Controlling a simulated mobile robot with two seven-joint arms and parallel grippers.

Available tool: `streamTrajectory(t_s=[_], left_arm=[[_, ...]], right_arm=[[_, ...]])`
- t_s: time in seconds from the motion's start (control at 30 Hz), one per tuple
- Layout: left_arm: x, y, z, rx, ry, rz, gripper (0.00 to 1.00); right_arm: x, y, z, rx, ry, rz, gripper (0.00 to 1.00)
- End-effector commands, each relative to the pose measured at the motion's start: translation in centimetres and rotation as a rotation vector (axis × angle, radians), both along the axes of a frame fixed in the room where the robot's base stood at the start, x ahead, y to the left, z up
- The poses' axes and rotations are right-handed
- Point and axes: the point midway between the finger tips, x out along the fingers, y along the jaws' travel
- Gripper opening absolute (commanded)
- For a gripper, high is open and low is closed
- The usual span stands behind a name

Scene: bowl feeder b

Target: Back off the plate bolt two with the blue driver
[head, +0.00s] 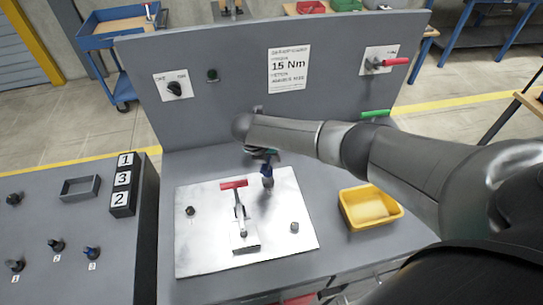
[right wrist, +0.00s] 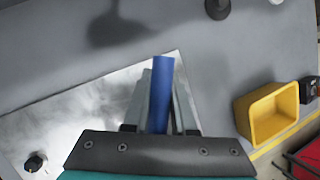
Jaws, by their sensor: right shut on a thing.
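My right gripper (head: 264,156) is shut on the blue driver (head: 267,171), which also shows between the fingers in the right wrist view (right wrist: 162,85). The driver stands roughly upright over the back part of the bright metal plate (head: 205,250). Its lower end is at or just above the plate; I cannot tell if it sits on a bolt. A dark bolt (head: 190,210) shows at the plate's left and a grey one (head: 294,227) at its right. Which is bolt two is not marked. My left gripper is not in view.
A red-handled clamp (head: 239,210) stands mid-plate. A yellow bin (head: 370,209) is to the right. A back panel (head: 230,70) carries a dial and a 15 Nm sign. On the left bench are a numbered block (head: 122,185), a small tray (head: 80,187) and several knobs.

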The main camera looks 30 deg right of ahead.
Motion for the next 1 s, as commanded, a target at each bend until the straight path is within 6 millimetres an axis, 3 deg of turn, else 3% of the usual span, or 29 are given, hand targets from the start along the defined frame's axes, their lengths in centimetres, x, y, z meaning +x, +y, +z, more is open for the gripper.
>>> streamTrajectory(t_s=[0.2, 0.57, 1.0], left_arm=[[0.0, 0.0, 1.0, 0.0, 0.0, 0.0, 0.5], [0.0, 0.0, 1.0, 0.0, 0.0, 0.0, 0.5], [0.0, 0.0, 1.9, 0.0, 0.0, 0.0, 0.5]], right_arm=[[0.3, 0.2, 0.3, -0.002, -0.002, 0.145, 0.0], [0.4, 0.2, 0.1, -0.003, -0.002, 0.174, 0.0], [0.7, 0.7, 0.2, -0.003, -0.003, 0.382, 0.0]])
